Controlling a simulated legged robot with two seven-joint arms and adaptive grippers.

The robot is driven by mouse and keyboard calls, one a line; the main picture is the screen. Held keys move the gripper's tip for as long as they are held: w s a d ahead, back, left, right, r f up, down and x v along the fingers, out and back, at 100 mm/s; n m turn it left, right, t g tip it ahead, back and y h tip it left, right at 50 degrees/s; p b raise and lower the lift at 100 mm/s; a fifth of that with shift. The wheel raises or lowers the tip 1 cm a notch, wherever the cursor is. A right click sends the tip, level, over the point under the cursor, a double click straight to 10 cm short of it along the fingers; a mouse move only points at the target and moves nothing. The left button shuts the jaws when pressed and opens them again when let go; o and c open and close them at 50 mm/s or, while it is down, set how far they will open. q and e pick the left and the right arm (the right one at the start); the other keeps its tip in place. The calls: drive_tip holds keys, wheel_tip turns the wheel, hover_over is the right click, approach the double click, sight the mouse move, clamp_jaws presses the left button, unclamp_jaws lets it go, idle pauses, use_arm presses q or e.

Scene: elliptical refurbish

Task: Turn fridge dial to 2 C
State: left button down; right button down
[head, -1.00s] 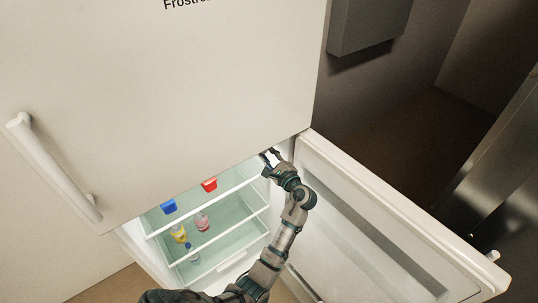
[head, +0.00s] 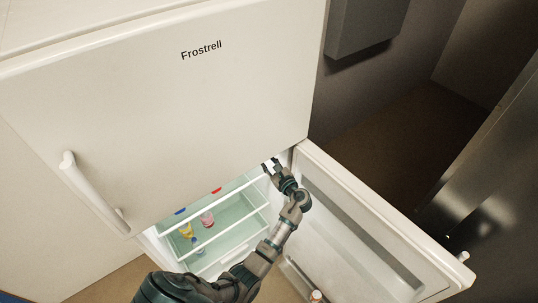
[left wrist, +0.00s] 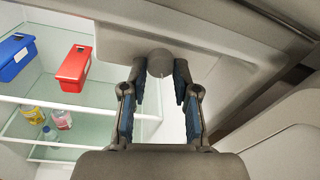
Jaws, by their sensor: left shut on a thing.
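The fridge dial (left wrist: 160,62) is a round grey knob on the pale housing under the compartment's top, seen in the left wrist view. My left gripper (left wrist: 160,80) has one finger on each side of the dial and is shut on it. I cannot read any marks or temperature on the dial. In the head view my left gripper (head: 271,167) reaches into the upper right of the open lower compartment, and the dial is hidden there. The fridge (head: 180,110) is white, with its lower door (head: 385,230) swung open to the right. My right gripper is not in view.
A blue box (left wrist: 12,56) and a red box (left wrist: 75,66) sit on the upper glass shelf, left of the gripper. Several bottles, including a yellow one (head: 186,231), stand below. The open door's inner side lies close to the right of my arm.

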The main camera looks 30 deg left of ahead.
use_arm(q)
drive_tip(key=shift+w+r+m, duration=0.1)
drive_tip(key=shift+r+m, duration=0.15)
drive_tip(key=shift+m, duration=0.9)
drive_tip(key=shift+r+m, duration=0.25)
drive_tip(key=shift+m, duration=0.9)
drive_tip(key=shift+g, duration=0.3)
drive_tip(key=shift+m, duration=0.3)
drive_tip(key=c, duration=1.2)
unclamp_jaws()
drive_tip(key=shift+o, duration=0.2)
drive_tip(key=shift+f, duration=0.25)
drive_tip(key=shift+f, duration=0.1)
